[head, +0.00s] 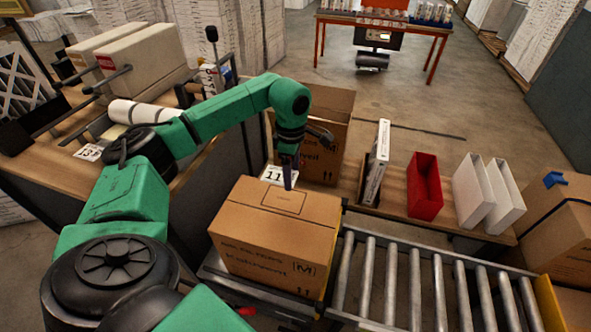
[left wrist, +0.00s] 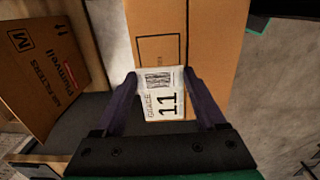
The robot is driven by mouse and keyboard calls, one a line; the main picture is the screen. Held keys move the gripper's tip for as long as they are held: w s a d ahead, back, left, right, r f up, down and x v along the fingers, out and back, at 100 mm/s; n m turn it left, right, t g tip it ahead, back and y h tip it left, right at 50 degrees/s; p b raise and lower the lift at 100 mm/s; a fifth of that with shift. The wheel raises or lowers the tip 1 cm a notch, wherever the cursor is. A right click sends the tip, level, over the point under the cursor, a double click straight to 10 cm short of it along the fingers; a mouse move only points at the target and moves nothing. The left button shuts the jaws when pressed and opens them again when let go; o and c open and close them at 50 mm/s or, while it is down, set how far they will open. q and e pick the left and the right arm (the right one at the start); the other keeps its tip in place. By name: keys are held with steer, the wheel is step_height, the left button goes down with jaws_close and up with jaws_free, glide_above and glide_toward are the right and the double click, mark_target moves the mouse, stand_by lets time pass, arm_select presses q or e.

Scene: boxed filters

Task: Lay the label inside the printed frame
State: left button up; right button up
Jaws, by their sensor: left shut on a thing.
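My left gripper (head: 288,180) is shut on a white label (head: 275,174) printed with "11". In the left wrist view the label (left wrist: 160,95) lies between the two dark fingers (left wrist: 160,74), its barcode toward the tips. A closed cardboard box (head: 265,245) stands below the gripper. Its top carries a printed frame (head: 284,202), a thin dark rectangle that is bare in the head view. In the left wrist view the label covers the near part of the frame (left wrist: 160,37). The exact gap between label and box top is hard to tell. My right gripper is out of view.
The box stands at the left end of a roller conveyor (head: 420,285). A workbench with a paper roll (head: 143,112) is at left.

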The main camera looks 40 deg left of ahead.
mark_target(295, 202)
arm_select(q)
steer(key=shift+d+f, duration=0.1)
steer(key=f, duration=0.1)
steer(key=f+b, duration=0.1)
steer(key=d+f+b, duration=0.1)
steer(key=shift+w, duration=0.25)
step_height(295, 202, down, 6)
steer(key=b, duration=0.4)
steer(key=shift+a, duration=0.15)
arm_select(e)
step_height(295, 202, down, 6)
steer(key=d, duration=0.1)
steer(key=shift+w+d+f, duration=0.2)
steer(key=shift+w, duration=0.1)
arm_select(q)
steer(key=shift+a, duration=0.1)
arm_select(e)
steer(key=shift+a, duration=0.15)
arm_select(q)
steer(key=o, duration=1)
steer(key=shift+c, duration=0.2)
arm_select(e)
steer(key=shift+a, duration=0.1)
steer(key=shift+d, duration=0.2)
arm_select(q)
steer(key=shift+r, duration=0.1)
